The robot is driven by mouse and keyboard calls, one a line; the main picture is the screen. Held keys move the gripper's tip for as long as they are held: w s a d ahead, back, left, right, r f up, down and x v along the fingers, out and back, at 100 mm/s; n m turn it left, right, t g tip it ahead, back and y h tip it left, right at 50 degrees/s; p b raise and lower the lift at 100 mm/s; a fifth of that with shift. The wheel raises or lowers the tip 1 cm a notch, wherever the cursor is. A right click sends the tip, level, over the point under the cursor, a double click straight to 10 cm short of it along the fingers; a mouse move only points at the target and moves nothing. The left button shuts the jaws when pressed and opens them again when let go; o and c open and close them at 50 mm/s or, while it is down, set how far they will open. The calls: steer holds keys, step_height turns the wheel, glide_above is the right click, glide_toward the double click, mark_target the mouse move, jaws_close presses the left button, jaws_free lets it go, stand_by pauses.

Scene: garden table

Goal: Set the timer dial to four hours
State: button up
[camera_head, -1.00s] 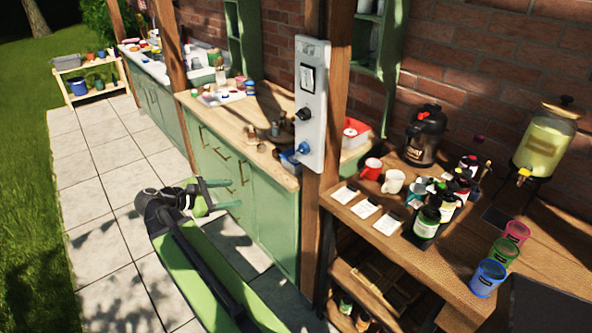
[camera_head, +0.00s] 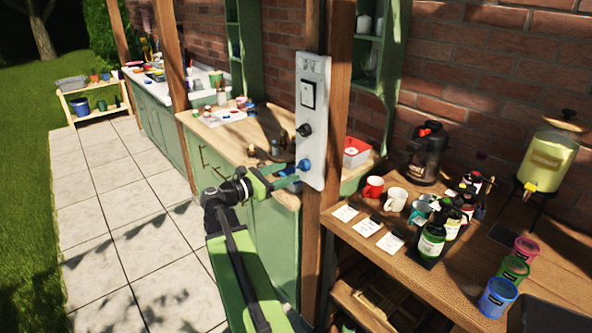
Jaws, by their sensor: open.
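A white control panel (camera_head: 316,95) is fixed to the wooden post. It bears a framed switch plate (camera_head: 308,94), a black knob (camera_head: 305,130) below it and a blue knob (camera_head: 304,165) near the bottom. I cannot tell from the markings which knob is the timer dial, nor read any setting. My gripper (camera_head: 288,176) is open, with its green fingers pointing right at the lower part of the panel, close to the blue knob. I cannot tell whether a finger touches the knob.
The wooden post (camera_head: 338,120) stands beside a wooden counter (camera_head: 450,280) with mugs, bottles, cups and a drink dispenser (camera_head: 547,160). Green cabinets (camera_head: 212,165) with a cluttered wooden top run behind my arm. The paved path (camera_head: 110,220) at left is clear.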

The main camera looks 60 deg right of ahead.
mark_target(299, 167)
steer(key=x, duration=0.4)
steer(key=shift+s+d, duration=0.15)
steer(key=shift+d, duration=0.25)
jaws_close()
steer(key=shift+a, duration=0.1)
